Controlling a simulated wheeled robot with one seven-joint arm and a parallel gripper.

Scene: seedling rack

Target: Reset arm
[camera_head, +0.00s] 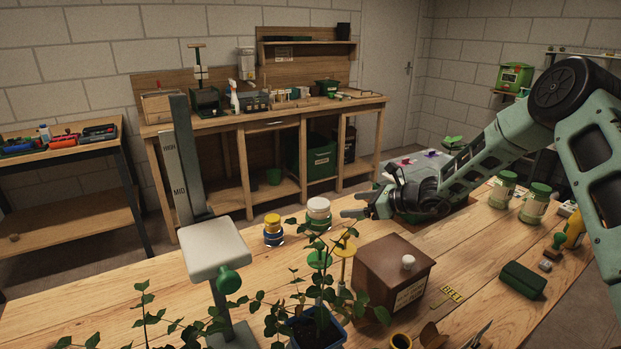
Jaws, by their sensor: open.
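My gripper (357,205) is at the end of my green-grey arm, which reaches in from the right of the head view. It points left above the table, behind the brown box. The jaws are apart and I see nothing between them. A white-lidded jar (319,212) stands just left of the fingertips, and I cannot tell whether they are level with it. The wooden table (120,290) lies below my arm.
A brown box (394,280) and a leafy potted plant (318,325) stand in front of my gripper. A grey stand marked HIGH and MID (185,160) rises at left. Green-lidded jars (534,203) and a green case (523,280) are at right. A workbench (215,125) stands behind.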

